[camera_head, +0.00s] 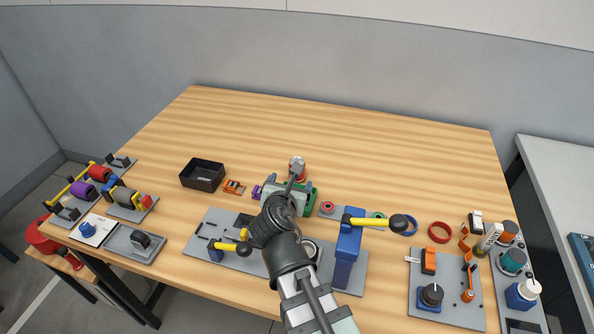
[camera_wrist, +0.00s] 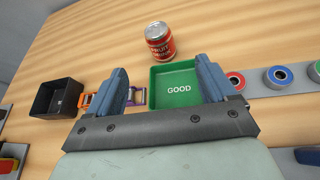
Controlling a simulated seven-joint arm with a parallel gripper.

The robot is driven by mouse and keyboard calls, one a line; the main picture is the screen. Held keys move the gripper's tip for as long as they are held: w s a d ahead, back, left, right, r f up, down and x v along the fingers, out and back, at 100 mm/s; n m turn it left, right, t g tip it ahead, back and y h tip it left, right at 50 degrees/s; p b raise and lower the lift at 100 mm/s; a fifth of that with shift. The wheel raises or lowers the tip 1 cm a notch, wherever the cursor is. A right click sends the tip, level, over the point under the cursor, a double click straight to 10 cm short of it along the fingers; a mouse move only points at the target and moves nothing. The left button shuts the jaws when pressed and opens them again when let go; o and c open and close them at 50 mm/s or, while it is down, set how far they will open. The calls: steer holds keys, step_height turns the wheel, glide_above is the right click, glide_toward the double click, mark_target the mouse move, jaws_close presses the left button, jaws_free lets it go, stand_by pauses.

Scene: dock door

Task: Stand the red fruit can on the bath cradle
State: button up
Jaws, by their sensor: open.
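The red fruit can (camera_wrist: 159,43), with a silver top, stands upright on the wooden table just beyond the green tray marked GOOD (camera_wrist: 180,105) in the wrist view. In the head view the can (camera_head: 297,166) is partly covered by my arm's end. My gripper (camera_wrist: 160,65) is open and empty, its two blue fingers apart over the tray, with the can ahead beyond the fingertips. In the head view my gripper (camera_head: 288,190) is above the green tray. I cannot tell for sure which fixture is the bath cradle.
A black bin (camera_head: 203,175) and small orange and purple parts lie left of the tray. A grey board with a blue post (camera_head: 347,250) and yellow lever stands in front. Coloured rings (camera_head: 439,232) and knob panels are at the right. The back of the table is clear.

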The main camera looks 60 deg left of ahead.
steer(key=shift+n, duration=0.9)
steer(key=x, duration=0.7)
steer(key=shift+a+f, duration=0.15)
steer(key=shift+a, duration=0.15)
steer(key=shift+x, duration=2.85)
steer(key=shift+d+f, duration=0.1)
steer(key=shift+d, duration=0.05)
steer(key=shift+c, duration=0.4)
steer(key=c, duration=1.3)
